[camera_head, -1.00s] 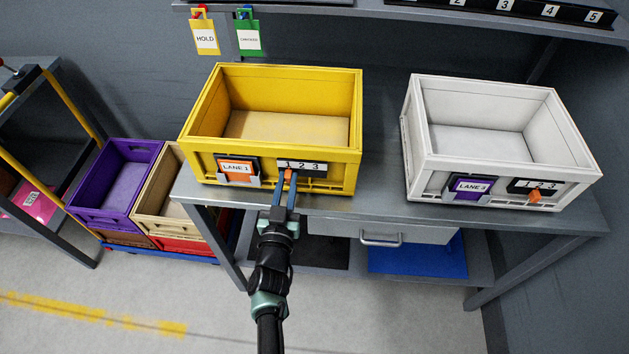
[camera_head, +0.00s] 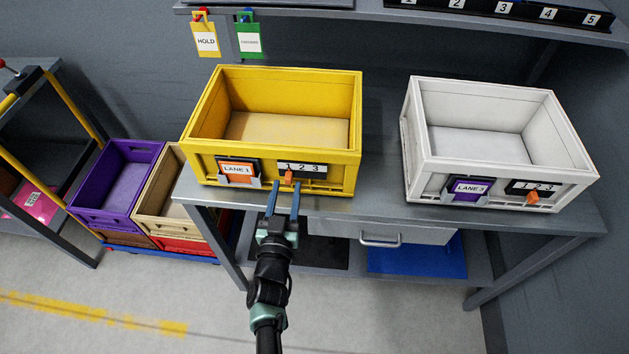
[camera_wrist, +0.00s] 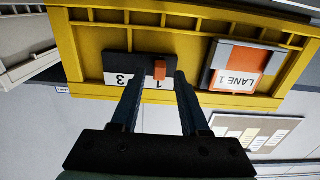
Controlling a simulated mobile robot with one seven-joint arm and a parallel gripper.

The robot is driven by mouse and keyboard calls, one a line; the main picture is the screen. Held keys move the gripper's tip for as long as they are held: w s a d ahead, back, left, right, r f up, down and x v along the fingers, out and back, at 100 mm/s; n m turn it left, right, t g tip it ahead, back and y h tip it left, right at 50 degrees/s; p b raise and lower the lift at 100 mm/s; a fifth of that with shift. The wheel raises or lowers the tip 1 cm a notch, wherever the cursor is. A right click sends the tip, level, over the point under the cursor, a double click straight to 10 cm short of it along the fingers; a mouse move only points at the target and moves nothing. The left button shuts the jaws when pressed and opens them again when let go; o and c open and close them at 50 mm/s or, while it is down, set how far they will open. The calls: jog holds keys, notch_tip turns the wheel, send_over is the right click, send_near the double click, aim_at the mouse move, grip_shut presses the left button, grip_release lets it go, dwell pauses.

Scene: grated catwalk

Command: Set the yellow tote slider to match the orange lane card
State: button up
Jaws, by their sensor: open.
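The yellow tote (camera_head: 210,168) stands on the grey bench. An orange lane card (camera_head: 237,170) reading LANE 1 sits in a holder on its front; it shows upside down in the wrist view (camera_wrist: 237,74). To the right of the card is the slider with a 1 2 3 scale (camera_head: 303,168). Its orange knob (camera_head: 289,176) stands at the 1; the wrist view also shows the knob (camera_wrist: 160,69) in line with the 1. My gripper (camera_head: 286,185) is open and empty just in front of the slider, its fingers apart to either side of the knob. One finger hides the 2 in the wrist view.
A white tote (camera_head: 415,153) with a purple LANE 3 card (camera_head: 470,188) and its own slider stands on the bench at right. Purple (camera_head: 85,213) and tan (camera_head: 150,228) crates stand lower at left. A drawer handle (camera_head: 380,240) juts below the bench top.

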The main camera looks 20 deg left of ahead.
jog(key=p+v, duration=0.1)
jog(key=v, duration=0.4)
jog(key=shift+p, duration=0.4)
jog(key=w+d+r+t+y, duration=0.1)
jog(key=w+r, duration=0.2)
jog(key=r, duration=0.9)
jog(key=w+d+r+t, duration=0.2)
jog(key=w+r, duration=0.2)
jog(key=r, duration=0.7)
jog(key=w+d+r+t+y, duration=0.1)
jog(key=w+r, duration=0.2)
jog(key=r, duration=0.9)
jog(key=s+d+r+t+h, duration=0.15)
jog(key=d+r, duration=0.25)
jog(key=r, duration=0.5)
jog(key=s+d+r+t+y, duration=0.1)
jog(key=s+d+r, duration=0.2)
jog(key=r, duration=0.5)
jog(key=s+d+r+m+t+h, duration=0.3)
jog(key=s+d+r+h, duration=0.3)
jog(key=s+d+r, duration=0.4)
notch_tip(320, 180, up, 4)
jog(key=s, duration=0.3)
jog(key=shift+r, duration=0.15)
jog(key=shift+t+h, duration=0.25)
